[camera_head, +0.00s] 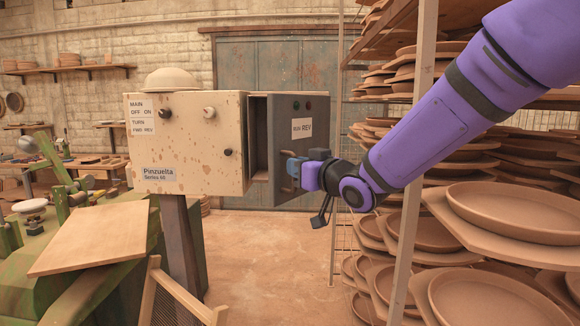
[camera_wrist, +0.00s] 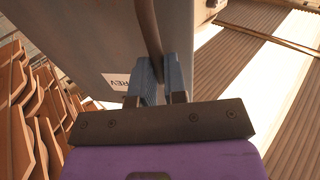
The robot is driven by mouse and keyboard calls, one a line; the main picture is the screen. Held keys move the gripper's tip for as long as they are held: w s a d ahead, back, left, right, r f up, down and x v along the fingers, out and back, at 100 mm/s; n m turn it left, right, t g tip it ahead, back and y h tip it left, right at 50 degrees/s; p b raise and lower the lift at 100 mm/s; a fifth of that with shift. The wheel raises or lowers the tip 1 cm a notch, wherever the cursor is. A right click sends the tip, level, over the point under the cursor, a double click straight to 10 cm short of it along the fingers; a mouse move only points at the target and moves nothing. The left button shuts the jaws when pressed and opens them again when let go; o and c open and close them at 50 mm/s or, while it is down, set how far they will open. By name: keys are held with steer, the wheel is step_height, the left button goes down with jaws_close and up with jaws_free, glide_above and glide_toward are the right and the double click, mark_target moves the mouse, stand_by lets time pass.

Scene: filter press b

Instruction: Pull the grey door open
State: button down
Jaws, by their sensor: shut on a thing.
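The grey door (camera_head: 291,128) is on the right side of a beige control box (camera_head: 190,135). It stands partly open, with a dark gap (camera_head: 258,135) between it and the box. It bears a white "REV" label and small round lights near its top. My gripper (camera_head: 294,172) is at the door's lower part, shut on its handle. In the wrist view the blue fingers (camera_wrist: 158,80) close around the curved handle bar (camera_wrist: 148,28), beside the grey door face (camera_wrist: 90,40). The fingers hide the gripped part of the handle.
Shelves of clay dishes (camera_head: 510,212) stand close on the right, with a metal post (camera_head: 412,170) near my arm. A wooden board (camera_head: 92,238) lies on a green machine at left. A grey metal double door (camera_head: 240,75) is in the back wall. The floor (camera_head: 262,250) below the box is clear.

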steer(key=s+d, duration=0.1)
steer(key=d, duration=1)
steer(key=shift+s+d+r, duration=0.25)
steer(key=shift+s+d, duration=0.15)
steer(key=c, duration=1.3)
jaws_free()
steer(key=shift+w+a+f, duration=0.1)
steer(key=shift+w+f, duration=0.05)
steer(key=shift+w, duration=0.05)
steer(key=shift+o, duration=0.5)
steer(key=shift+a, duration=0.1)
steer(key=shift+s, duration=0.1)
